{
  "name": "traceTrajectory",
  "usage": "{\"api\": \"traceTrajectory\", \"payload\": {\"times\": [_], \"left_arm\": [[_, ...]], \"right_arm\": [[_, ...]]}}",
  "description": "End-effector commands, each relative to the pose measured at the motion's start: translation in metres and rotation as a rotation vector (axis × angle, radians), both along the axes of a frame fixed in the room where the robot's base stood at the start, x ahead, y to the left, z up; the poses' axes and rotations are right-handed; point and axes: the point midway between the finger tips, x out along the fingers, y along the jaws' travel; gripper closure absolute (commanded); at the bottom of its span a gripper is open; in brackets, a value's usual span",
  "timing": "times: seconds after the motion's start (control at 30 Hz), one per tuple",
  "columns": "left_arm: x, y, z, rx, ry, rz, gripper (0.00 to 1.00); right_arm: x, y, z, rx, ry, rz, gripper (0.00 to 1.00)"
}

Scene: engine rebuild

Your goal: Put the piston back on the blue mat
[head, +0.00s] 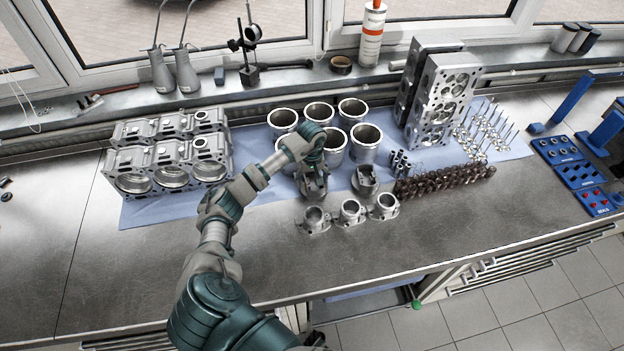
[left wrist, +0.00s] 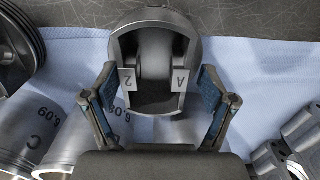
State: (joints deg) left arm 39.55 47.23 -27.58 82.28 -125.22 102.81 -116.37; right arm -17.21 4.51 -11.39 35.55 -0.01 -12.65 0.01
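A grey metal piston (head: 313,188) is at the front part of the blue mat (head: 253,195), below my left gripper (head: 312,168). In the left wrist view the piston (left wrist: 155,32) shows its open underside, with tags reading 2 and A. The two blue-padded fingers of the left gripper (left wrist: 160,95) stand on either side of it, with a narrow gap showing at the right pad. I cannot tell whether the piston rests on the mat or is slightly above it. A second piston (head: 366,181) stands just to the right. My right gripper is not in view.
Several cylinder liners (head: 366,143) stand behind the pistons. Three flanged parts (head: 350,212) sit in front on the bare bench. The bench front is clear.

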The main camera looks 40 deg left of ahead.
Motion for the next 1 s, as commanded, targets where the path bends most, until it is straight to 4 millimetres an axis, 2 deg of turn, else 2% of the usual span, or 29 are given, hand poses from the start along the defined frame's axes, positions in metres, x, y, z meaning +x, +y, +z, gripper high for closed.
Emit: {"api": "traceTrajectory", "payload": {"times": [0.37,0.47,0.8,1.0], "left_arm": [[0.001,-0.003,0.007,0.004,-0.002,-0.001,0.12],[0.002,-0.001,0.021,0.002,-0.005,0.000,0.12],[0.001,0.001,0.094,0.000,-0.004,-0.001,0.12],[0.001,-0.001,0.118,0.001,-0.002,-0.001,0.12]], "right_arm": [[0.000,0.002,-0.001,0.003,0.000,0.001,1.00],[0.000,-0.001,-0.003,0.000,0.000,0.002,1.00],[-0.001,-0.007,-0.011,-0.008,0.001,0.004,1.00],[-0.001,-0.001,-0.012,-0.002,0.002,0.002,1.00]]}}
